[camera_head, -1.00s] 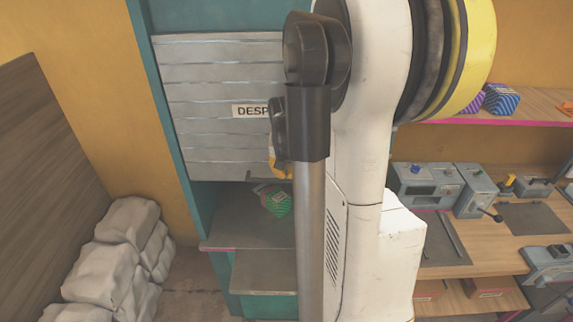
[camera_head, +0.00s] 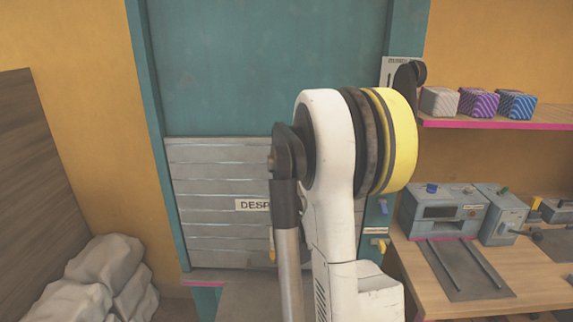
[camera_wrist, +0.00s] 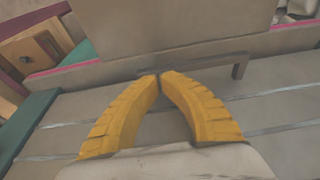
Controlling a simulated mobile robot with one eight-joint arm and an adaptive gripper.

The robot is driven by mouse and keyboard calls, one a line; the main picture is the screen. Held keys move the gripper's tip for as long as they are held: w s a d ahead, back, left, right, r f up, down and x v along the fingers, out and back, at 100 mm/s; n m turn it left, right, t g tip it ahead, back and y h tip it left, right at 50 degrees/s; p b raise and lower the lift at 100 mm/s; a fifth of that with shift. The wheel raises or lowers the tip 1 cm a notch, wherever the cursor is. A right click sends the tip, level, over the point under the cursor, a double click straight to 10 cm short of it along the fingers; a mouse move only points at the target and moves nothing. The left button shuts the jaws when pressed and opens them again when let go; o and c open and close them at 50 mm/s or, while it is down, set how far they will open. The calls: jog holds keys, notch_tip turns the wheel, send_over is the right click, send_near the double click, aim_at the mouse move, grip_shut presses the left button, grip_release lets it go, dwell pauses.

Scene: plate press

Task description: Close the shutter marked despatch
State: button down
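The despatch shutter (camera_head: 215,225) is a grey slatted panel in a teal frame. Its label (camera_head: 252,205) reads "DESP", the rest hidden behind my arm. Its lower edge is down close to the pink-edged sill; no clear gap shows, though my arm hides the right part. My gripper (camera_head: 272,258) is low at the shutter, mostly hidden by my arm. In the wrist view my gripper (camera_wrist: 160,74) has its yellow fingertips together, at the left part of the shutter's grey bar handle (camera_wrist: 205,63). The tips seem to touch the bar, but I cannot tell whether they grip it.
Grey sacks (camera_head: 110,275) are piled at the lower left beside a wooden panel (camera_head: 40,190). At the right are a workbench (camera_head: 540,275) with grey machines (camera_head: 445,210) and a shelf (camera_head: 490,122) with three patterned boxes. A grey counter (camera_head: 240,300) lies below the shutter.

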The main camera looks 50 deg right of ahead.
jog(key=shift+f+b, duration=0.35)
jog(key=shift+f, duration=0.5)
jog(key=shift+r+p, duration=0.35)
jog(key=shift+r, duration=0.05)
jog(key=p+v, duration=0.6)
jog(key=v, duration=0.7)
jog(key=shift+w+d+r, duration=0.2)
jog(key=shift+w+d, duration=0.15)
jog(key=shift+d, duration=0.05)
